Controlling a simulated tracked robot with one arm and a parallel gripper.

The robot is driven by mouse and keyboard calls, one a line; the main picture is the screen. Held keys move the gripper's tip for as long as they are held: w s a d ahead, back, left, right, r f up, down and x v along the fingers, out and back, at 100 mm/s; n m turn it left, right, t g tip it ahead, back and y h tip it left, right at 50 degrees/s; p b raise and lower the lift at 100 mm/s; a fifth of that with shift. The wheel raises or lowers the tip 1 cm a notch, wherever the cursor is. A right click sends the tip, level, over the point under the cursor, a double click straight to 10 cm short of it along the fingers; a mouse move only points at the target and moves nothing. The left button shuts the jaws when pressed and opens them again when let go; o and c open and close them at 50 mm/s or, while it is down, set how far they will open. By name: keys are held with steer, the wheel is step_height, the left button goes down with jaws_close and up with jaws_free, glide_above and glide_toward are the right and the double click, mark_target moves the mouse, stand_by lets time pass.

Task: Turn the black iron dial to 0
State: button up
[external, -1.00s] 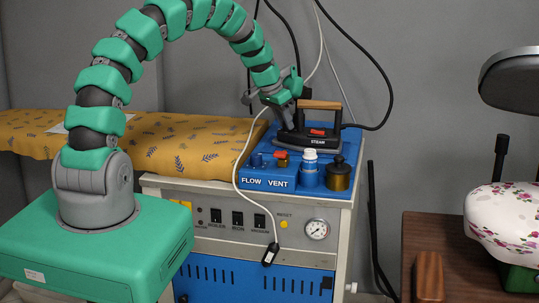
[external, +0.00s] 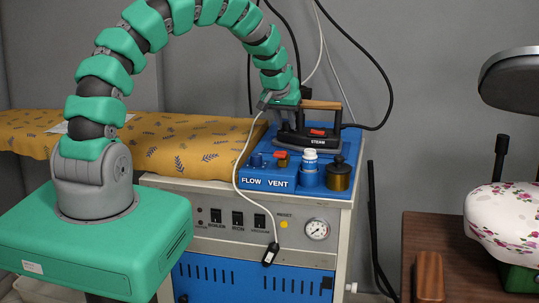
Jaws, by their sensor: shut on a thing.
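The black steam iron (external: 318,140) with a wooden handle (external: 321,105) stands on the blue top of the ironing unit (external: 227,187). My gripper (external: 286,112) is at the left end of the iron, against its upper part, and is shut on the dial there. The dial itself is hidden by my gripper and wrist, so its pointer and numbers cannot be read. The fingertips are too small and covered to see clearly.
A white-capped blue bottle (external: 309,170), a brass pot with black lid (external: 340,175) and a red-handled valve (external: 281,158) stand in front of the iron. A white cable (external: 237,180) hangs left; a black hose (external: 389,95) loops right. A yellow-covered board (external: 185,145) lies left.

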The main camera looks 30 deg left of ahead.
steer(key=shift+a+f, duration=0.1)
steer(key=shift+f, duration=0.05)
steer(key=o, duration=1)
steer(key=shift+r, duration=0.2)
steer(key=shift+s+r, duration=0.1)
steer(key=shift+r, duration=0.35)
steer(key=v, duration=0.6)
steer(key=shift+s+r+b, duration=0.25)
steer(key=shift+r+b, duration=0.05)
steer(key=shift+b, duration=0.15)
steer(key=shift+a, duration=0.15)
